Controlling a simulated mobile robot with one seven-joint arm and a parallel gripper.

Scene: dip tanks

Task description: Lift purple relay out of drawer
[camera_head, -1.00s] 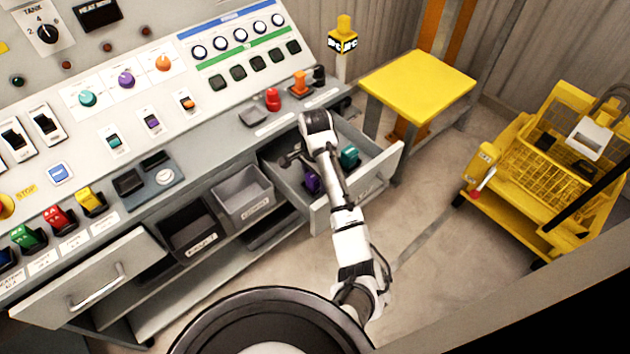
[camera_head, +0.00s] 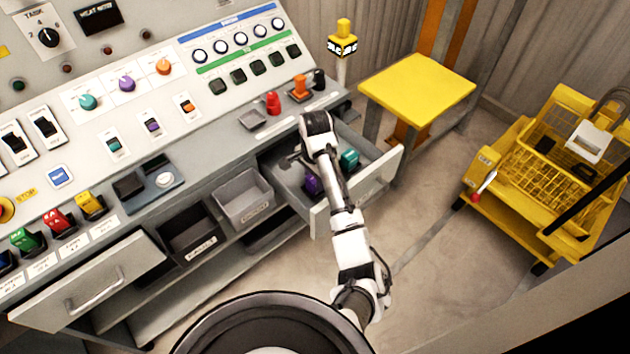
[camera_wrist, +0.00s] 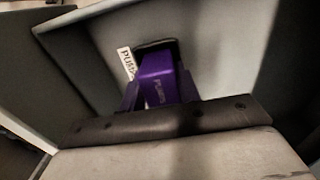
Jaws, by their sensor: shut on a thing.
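In the head view the purple relay (camera_head: 312,185) shows beside my arm, low in the open drawer (camera_head: 375,187). My arm hides part of the drawer. I cannot tell whether the relay touches the drawer floor.
A teal relay (camera_head: 349,159) stands in the same drawer, right of my arm. Grey bins (camera_head: 243,199) sit left of the drawer. A yellow table (camera_head: 418,88) and yellow cart (camera_head: 540,185) stand to the right. The console edge overhangs the drawer's back.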

